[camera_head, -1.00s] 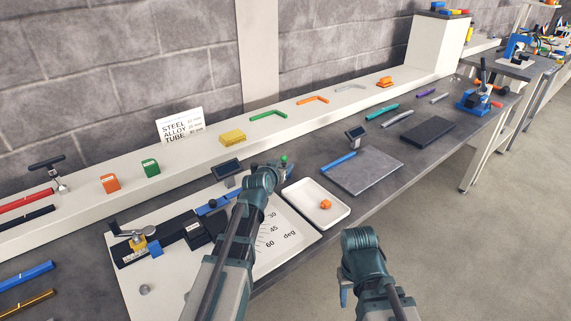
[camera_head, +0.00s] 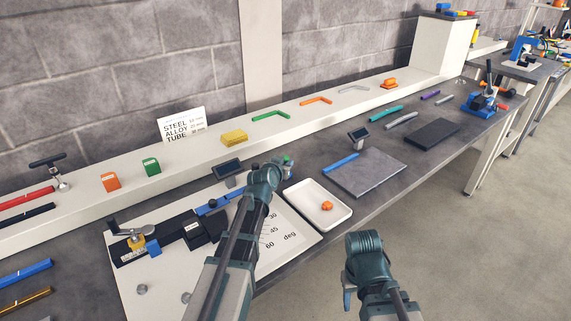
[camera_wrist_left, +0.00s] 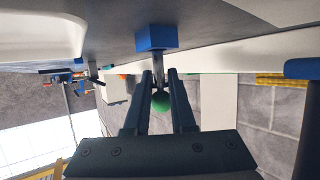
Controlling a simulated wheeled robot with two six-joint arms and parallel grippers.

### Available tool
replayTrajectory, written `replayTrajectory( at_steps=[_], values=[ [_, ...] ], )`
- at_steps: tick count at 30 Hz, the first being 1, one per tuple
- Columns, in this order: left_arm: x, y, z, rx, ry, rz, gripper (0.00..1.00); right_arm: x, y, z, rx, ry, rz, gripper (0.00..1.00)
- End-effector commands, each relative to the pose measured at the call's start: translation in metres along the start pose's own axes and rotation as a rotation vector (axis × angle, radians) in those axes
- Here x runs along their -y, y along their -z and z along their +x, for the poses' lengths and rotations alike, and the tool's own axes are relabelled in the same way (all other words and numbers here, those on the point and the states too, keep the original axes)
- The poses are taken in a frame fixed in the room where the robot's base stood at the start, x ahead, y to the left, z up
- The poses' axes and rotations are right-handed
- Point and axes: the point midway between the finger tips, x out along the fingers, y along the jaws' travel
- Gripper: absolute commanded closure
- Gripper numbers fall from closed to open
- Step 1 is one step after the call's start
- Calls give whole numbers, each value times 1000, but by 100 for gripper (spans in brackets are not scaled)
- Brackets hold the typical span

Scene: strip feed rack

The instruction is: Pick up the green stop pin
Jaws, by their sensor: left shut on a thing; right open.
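The green stop pin has a round green head and a grey shank. In the left wrist view its green head (camera_wrist_left: 160,101) shows between the two dark fingers of my left gripper (camera_wrist_left: 160,78), which is shut on the pin. A blue block (camera_wrist_left: 157,38) lies just beyond the fingertips, in line with the shank; whether the shank is in it or clear of it I cannot tell. In the head view the green head (camera_head: 288,161) shows small beside my left gripper (camera_head: 282,168), mostly hidden by my wrist. My right gripper (camera_head: 347,296) is open, in front of the bench edge.
A white tray (camera_head: 305,222) with an orange piece (camera_head: 327,206) stands right of my left gripper. A bending fixture (camera_head: 195,230) lies to its left on an angle-marked board. A small dark display (camera_head: 227,169) stands behind. A grey plate (camera_head: 368,175) lies further right.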

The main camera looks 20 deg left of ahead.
Motion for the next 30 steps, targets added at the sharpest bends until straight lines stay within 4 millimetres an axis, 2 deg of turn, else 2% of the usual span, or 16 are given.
replayTrajectory(
  at_steps=[8, 14, 30],
  values=[
    [0, 2, -1, 0, 0, 0, 100, 0, 0, -2, 0, 0, 0, 50],
    [0, 14, -6, 0, 0, 0, 100, -2, -1, -15, 0, 0, 0, 50],
    [0, 86, -36, 0, 0, 0, 100, -9, -5, -93, 0, 0, 1, 50]
  ],
)
